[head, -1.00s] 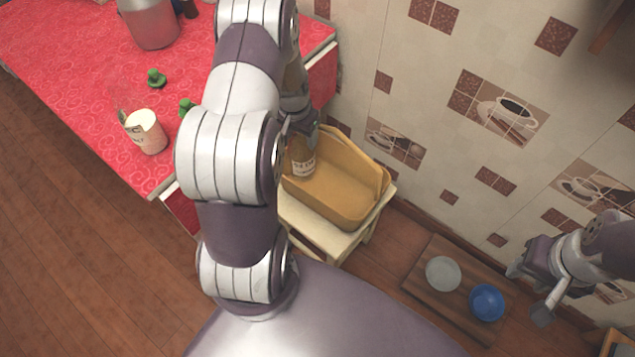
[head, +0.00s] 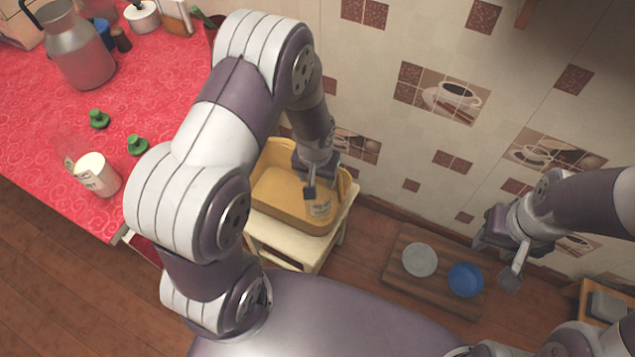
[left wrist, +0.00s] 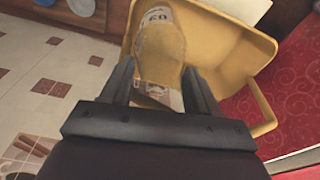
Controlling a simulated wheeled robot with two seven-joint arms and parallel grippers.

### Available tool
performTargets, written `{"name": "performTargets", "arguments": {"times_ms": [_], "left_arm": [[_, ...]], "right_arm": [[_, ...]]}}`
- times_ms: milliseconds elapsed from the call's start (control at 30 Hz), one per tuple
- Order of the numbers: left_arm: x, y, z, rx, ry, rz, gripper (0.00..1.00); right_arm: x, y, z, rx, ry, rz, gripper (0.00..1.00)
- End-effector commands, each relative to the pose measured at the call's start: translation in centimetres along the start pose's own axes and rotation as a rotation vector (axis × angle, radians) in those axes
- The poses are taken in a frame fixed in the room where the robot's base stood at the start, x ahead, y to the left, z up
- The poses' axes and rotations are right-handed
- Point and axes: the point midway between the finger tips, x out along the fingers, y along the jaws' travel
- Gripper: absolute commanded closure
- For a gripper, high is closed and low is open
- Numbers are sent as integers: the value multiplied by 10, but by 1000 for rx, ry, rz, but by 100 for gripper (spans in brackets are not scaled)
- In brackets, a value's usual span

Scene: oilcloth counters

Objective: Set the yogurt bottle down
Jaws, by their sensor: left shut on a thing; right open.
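The yogurt bottle (head: 319,207) is a clear bottle with a pale printed label. My left gripper (head: 318,180) is shut on it, at the right part of the yellow tub (head: 262,207). In the left wrist view the bottle (left wrist: 160,45) stands out between the two fingers (left wrist: 158,85), with the yellow tub (left wrist: 245,50) behind and around it. I cannot tell whether the bottle's base touches the tub floor. My right gripper (head: 497,262) is open and empty, above the floor at the right.
The tub sits on a cream stool (head: 275,240) by the tiled wall. A red counter (head: 140,85) at the left holds a white cup (head: 98,175), green stoppers (head: 137,145) and a metal can (head: 80,55). A grey bowl (head: 420,259) and a blue bowl (head: 466,279) lie on a low board.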

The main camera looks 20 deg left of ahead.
Motion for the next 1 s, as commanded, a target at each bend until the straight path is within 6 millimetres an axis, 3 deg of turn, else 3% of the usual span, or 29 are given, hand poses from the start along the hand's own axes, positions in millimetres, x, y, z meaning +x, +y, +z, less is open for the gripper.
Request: {"name": "performTargets", "arguments": {"times_ms": [233, 967, 1000], "left_arm": [[34, 2, 4, -1, 1, 0, 100], [46, 1, 5, -1, 1, 0, 100], [46, 1, 6, -1, 0, 0, 27]], "right_arm": [[10, 0, 1, 0, 0, 0, 57], [16, 0, 2, 0, 0, 0, 57], [16, 0, 2, 0, 0, 0, 57]]}}
